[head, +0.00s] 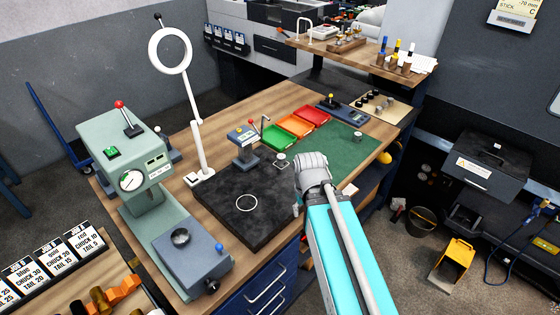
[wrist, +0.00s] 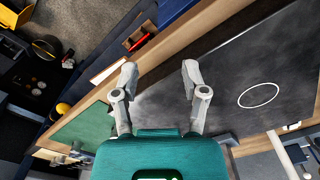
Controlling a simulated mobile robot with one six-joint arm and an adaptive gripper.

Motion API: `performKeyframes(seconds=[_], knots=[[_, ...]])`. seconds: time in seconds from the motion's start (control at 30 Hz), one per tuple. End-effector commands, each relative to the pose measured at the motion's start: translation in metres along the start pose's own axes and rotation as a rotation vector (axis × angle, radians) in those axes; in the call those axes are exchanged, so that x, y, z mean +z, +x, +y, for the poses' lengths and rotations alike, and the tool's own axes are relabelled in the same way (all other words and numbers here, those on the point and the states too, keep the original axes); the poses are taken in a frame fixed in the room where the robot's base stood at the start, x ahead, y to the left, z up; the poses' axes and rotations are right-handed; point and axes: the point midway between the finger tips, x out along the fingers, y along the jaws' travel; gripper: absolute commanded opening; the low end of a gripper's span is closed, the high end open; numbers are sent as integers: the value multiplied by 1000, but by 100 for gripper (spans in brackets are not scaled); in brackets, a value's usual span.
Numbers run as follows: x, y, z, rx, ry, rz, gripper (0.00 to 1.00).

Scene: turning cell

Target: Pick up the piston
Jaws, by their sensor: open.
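I cannot tell for sure which part is the piston. A small silver cylindrical piece (head: 281,158) stands by the far corner of the dark plate (head: 222,194). Another small grey cylinder (head: 357,135) stands on the green mat (head: 345,152). My gripper (head: 297,209) is mostly hidden behind my wrist in the head view, over the plate's right side. In the wrist view my gripper (wrist: 158,75) is open, with nothing between its fingers and the bare dark plate (wrist: 225,75) below. Neither small piece shows clearly there.
A white ring (head: 246,202) is marked on the plate. A green press (head: 130,160), a ring lamp (head: 170,50) and a small gauge stand (head: 243,142) rise around the plate. Green, orange and red trays (head: 296,125) lie behind it. The plate's middle is clear.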

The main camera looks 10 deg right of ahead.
Motion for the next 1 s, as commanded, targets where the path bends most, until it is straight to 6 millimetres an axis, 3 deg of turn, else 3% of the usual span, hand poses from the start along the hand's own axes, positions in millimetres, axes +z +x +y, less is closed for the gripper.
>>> performKeyframes(seconds=[0.37,0.53,0.57,0.77,1.0], knots=[[0,0,0,0,0,0,59],[-3,2,0,11,-19,1,91],[-4,2,0,16,-29,1,91],[-24,12,-9,108,-189,2,91],[-71,25,-12,334,-563,-33,91]])
